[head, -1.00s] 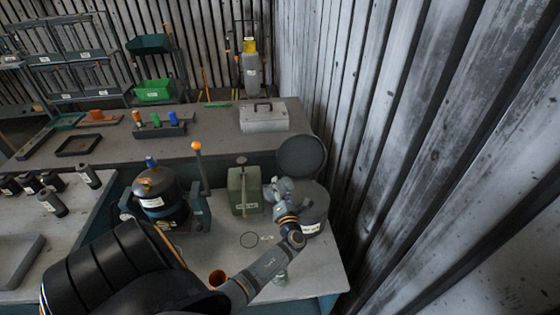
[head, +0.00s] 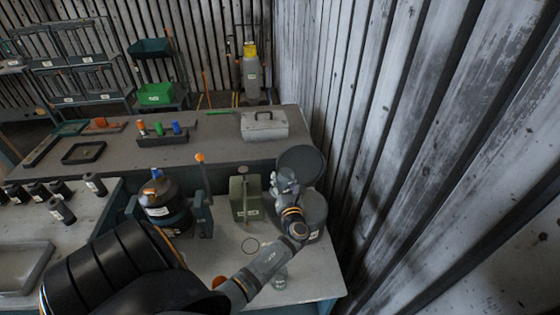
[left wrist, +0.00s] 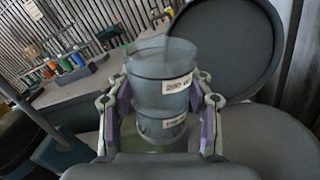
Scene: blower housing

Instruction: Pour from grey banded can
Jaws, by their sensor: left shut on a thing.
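I cannot make out any contents. In the head view the gripper is in front of the round grey lid (head: 303,160) and beside the grey drum (head: 315,212). Several dark cans with white labels (head: 61,211) stand on the left bench; I cannot tell a grey banded one among them. My right gripper is not in view.
A black pot (head: 164,208) and an orange-tipped lever (head: 200,175) are farther left. The corrugated wall (head: 420,150) closes the right side.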

